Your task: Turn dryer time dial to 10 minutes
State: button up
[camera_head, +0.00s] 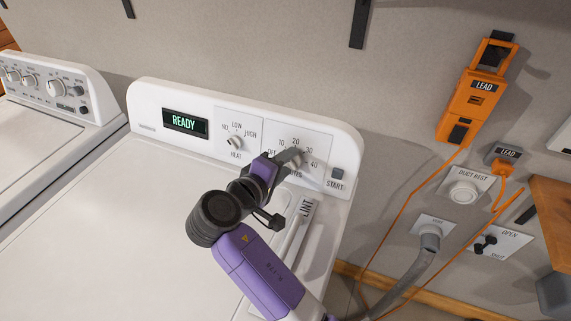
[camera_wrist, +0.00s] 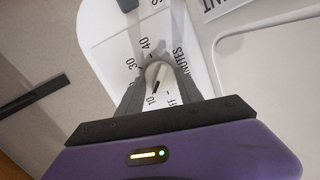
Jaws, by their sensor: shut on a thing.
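The dryer time dial (camera_wrist: 156,72) is a small pale knob on the dryer's white panel. It is marked OFF, 10, 20, 30, 40 MINUTES, and some of the marks are hidden. My gripper (camera_wrist: 160,78) has its two grey fingers on either side of the knob, shut on it. A dark pointer line on the knob aims toward the 10 label in the wrist view. In the head view my gripper (camera_head: 291,158) reaches the panel from the lower left and covers much of the dial.
The dryer display (camera_head: 185,123) reads READY. The heat dial (camera_head: 235,142) is left of the time dial and the START button (camera_head: 337,173) is to its right. The LINT lid (camera_head: 297,222) lies below, close to my arm.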

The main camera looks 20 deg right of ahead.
jog(key=o, duration=1.4)
jog(key=b+v, duration=0.1)
jog(key=v, duration=0.7)
jog(key=shift+d, duration=0.1)
